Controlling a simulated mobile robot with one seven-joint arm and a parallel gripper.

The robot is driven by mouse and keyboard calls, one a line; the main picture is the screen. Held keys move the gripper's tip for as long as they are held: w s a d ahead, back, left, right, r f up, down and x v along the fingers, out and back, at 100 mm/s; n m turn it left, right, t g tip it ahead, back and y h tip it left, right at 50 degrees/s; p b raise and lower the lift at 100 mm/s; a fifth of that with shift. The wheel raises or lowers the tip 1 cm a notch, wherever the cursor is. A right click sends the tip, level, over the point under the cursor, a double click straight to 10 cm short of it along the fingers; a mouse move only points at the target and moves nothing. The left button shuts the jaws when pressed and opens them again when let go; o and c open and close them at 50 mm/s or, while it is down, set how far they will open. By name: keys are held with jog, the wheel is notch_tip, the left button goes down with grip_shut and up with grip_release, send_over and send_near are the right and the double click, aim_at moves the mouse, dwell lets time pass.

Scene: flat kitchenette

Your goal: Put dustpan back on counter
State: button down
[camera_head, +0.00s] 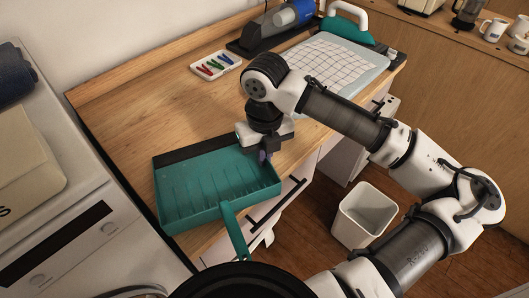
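The teal dustpan (203,192) has a ribbed inside and a black strip along its far edge. Its pan is at the front left of the wooden counter (150,112). Its handle (235,232) points toward me, past the counter's front edge. My gripper (265,156) points down at the pan's far right corner. The fingers are small and partly hidden by the gripper body. I cannot tell whether they are closed on the rim or only beside it. I also cannot tell whether the pan rests fully on the counter.
A white tray with coloured clips (216,66), a gridded board (335,68), a blue-ended device (290,14) and a teal item with a white handle (346,27) are farther back. A white bin (364,215) stands on the floor. The counter's left middle is clear.

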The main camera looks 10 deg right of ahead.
jog(key=c, duration=2.1)
grip_release()
jog(key=shift+f, duration=0.2)
jog(key=o, duration=0.4)
jog(key=shift+r, duration=0.1)
notch_tip(320, 180, up, 12)
jog(key=shift+r+b, duration=0.15)
jog(key=shift+b, duration=0.55)
